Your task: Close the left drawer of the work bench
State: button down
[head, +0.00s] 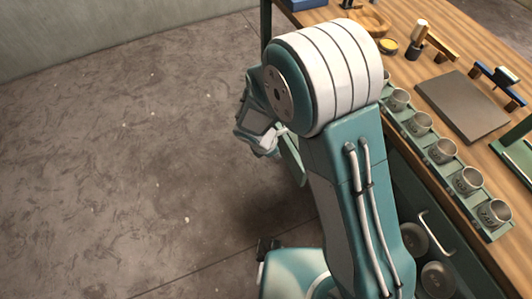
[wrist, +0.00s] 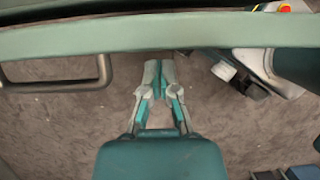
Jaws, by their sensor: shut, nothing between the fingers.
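The work bench (head: 450,60) stands on the right in the head view. A teal panel (head: 292,158), seemingly the front of the pulled-out left drawer, shows beside my arm; most of it is hidden. In the wrist view the drawer front (wrist: 200,35) crosses the top, with a grey bar handle (wrist: 58,84) at its left. My gripper (wrist: 158,66) is shut and empty. Its fingertips reach the drawer front's edge, to the right of the handle; I cannot tell whether they touch. In the head view my gripper (head: 268,148) is beside the panel, on its outer side.
A rack of several cups (head: 443,151) lines the bench's front edge. A grey board (head: 463,105) and tools lie on the top. Another handle (head: 436,234) and more cups (head: 437,278) show low at the right. The floor (head: 110,180) left of my arm is clear.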

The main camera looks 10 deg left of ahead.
jog(key=shift+w+d, duration=0.25)
jog(key=shift+w, duration=0.1)
jog(key=shift+d, duration=0.15)
jog(key=shift+w+d, duration=0.15)
jog(key=shift+d, duration=0.15)
jog(key=w+d, duration=0.4)
jog(key=d, duration=0.2)
jog(key=w+d, duration=0.4)
jog(key=d, duration=0.2)
jog(key=w+d, duration=0.5)
jog(key=d, duration=0.2)
